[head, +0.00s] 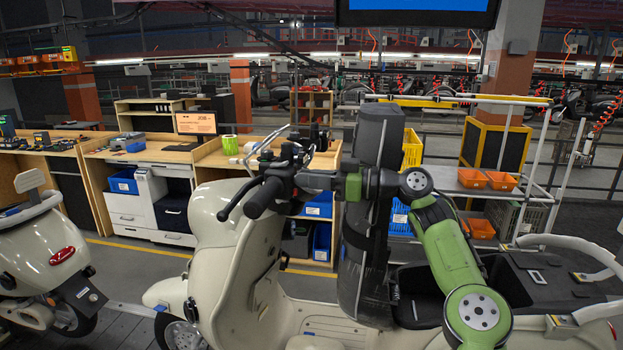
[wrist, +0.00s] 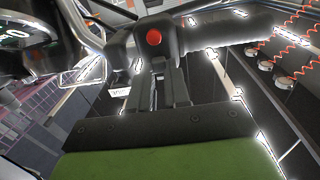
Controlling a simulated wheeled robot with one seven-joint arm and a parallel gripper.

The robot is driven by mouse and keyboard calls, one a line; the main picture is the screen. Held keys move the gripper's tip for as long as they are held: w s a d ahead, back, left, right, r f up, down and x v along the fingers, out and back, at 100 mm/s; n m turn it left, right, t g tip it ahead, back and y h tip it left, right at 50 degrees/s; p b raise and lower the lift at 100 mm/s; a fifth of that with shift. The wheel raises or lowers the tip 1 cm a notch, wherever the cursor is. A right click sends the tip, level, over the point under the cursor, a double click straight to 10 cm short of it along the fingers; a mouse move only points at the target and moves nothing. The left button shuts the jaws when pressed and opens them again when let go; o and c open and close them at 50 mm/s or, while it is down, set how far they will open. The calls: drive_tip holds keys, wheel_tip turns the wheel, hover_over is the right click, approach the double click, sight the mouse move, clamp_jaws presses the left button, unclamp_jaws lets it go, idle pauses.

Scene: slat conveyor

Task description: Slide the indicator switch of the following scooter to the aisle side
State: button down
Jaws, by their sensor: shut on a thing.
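The cream scooter (head: 240,250) stands upright across the middle of the head view, its handlebar toward the picture's centre. A black handlebar grip (head: 262,198) points toward the camera. My gripper (head: 301,180) is at the switch housing beside this grip. In the wrist view, the two fingers of my gripper (wrist: 165,72) are close together and reach the lower edge of the black switch housing (wrist: 175,36). A red button (wrist: 153,36) shows on the housing, above the fingertips. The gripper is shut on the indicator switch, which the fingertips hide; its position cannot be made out.
Part of another cream scooter (head: 40,250) stands at the left. Wooden workbenches (head: 205,155) with blue bins (head: 123,182) line the back. A mirror stem (wrist: 85,70) and the dash display (wrist: 25,35) are close to the gripper at the left of the wrist view.

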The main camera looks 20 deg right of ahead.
drive_tip(key=shift+s+a+f+b, duration=0.15)
drive_tip(key=shift+s+a+b, duration=0.25)
drive_tip(key=shift+b, duration=0.45)
drive_tip(key=c, duration=1.5)
unclamp_jaws()
drive_tip(key=o, duration=0.4)
drive_tip(key=shift+s+a, duration=0.1)
drive_tip(key=shift+s, duration=0.1)
